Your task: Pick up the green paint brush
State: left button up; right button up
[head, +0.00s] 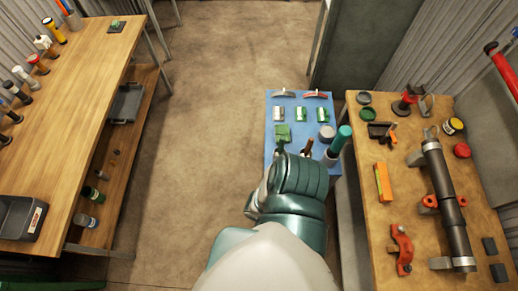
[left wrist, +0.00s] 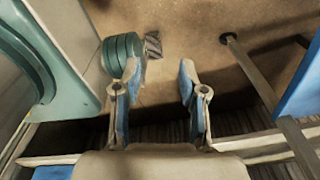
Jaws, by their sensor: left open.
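I cannot clearly make out a green paint brush. A flat green piece (head: 283,132) lies on the blue tabletop (head: 290,98) and may be it. My teal and white arm comes up from the bottom of the head view and covers the near part of that table. My left gripper (left wrist: 158,92) shows in the left wrist view with its two blue-padded fingers apart and nothing between them. My right gripper is not seen.
A teal cylinder (head: 341,140), a grey round item (head: 326,133) and small tools share the blue table. A wooden bench (head: 365,215) with a dark pipe (head: 447,200) adjoins on the right. Another bench (head: 85,90) stands left. Floor (head: 205,100) between is clear.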

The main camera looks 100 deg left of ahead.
aim_at(283, 140)
jog(key=u, duration=0.45)
jog(key=k+u, duration=0.1)
jog(key=u, duration=0.35)
jog(key=j+u, duration=0.1)
jog(key=u, duration=0.85)
jog(key=j+u, duration=0.1)
jog(key=u, duration=0.35)
jog(key=j+u, duration=0.1)
jog(key=u, duration=0.35)
jog(key=z, duration=3.45)
jog(key=l+u, duration=0.1)
jog(key=u, duration=3.15)
jog(key=j+u, duration=0.15)
jog(key=j, duration=0.15)
jog(key=k, duration=0.05)
